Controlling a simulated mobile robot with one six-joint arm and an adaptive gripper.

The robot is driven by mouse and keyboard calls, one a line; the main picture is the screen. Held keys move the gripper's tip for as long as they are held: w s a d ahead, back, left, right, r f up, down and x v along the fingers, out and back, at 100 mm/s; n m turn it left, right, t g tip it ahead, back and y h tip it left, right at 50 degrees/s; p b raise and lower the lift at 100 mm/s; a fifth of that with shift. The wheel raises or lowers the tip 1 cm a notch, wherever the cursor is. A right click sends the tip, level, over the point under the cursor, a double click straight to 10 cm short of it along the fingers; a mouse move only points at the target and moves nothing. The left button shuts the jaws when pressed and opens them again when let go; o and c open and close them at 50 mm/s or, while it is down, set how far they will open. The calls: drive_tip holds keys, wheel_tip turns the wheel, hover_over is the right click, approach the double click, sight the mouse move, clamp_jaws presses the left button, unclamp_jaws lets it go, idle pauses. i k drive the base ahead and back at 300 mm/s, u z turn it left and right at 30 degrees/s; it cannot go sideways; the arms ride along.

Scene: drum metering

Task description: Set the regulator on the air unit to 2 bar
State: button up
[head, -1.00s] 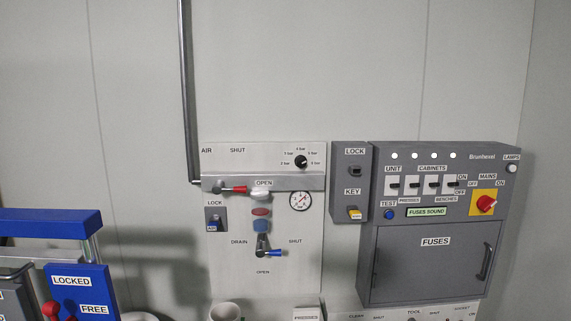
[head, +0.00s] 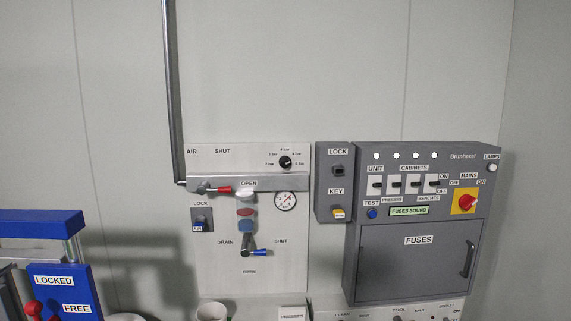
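The air unit (head: 215,275) is a pale panel on the wall, left of centre in the head view. Its regulator is a small black knob (head: 285,162) at the upper right, ringed by labels from 2 bar at the left to 6 bar at the right. The knob has a light pointer mark, too small to read surely. A round pressure gauge (head: 285,202) sits below it; its needle is too small to read. My gripper is not in view.
A grey lock-and-key box (head: 337,205) and a grey fuse cabinet (head: 373,275) stand right of the air unit. A vertical pipe (head: 171,90) runs down to it. A blue frame (head: 40,222) stands at lower left. A white cup-like vessel (head: 211,311) is below the panel.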

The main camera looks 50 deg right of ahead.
sight(284, 162)
drive_tip(key=z, duration=0.05)
drive_tip(key=k, duration=1.75)
drive_tip(key=z, duration=0.95)
drive_tip(key=i, duration=1.05)
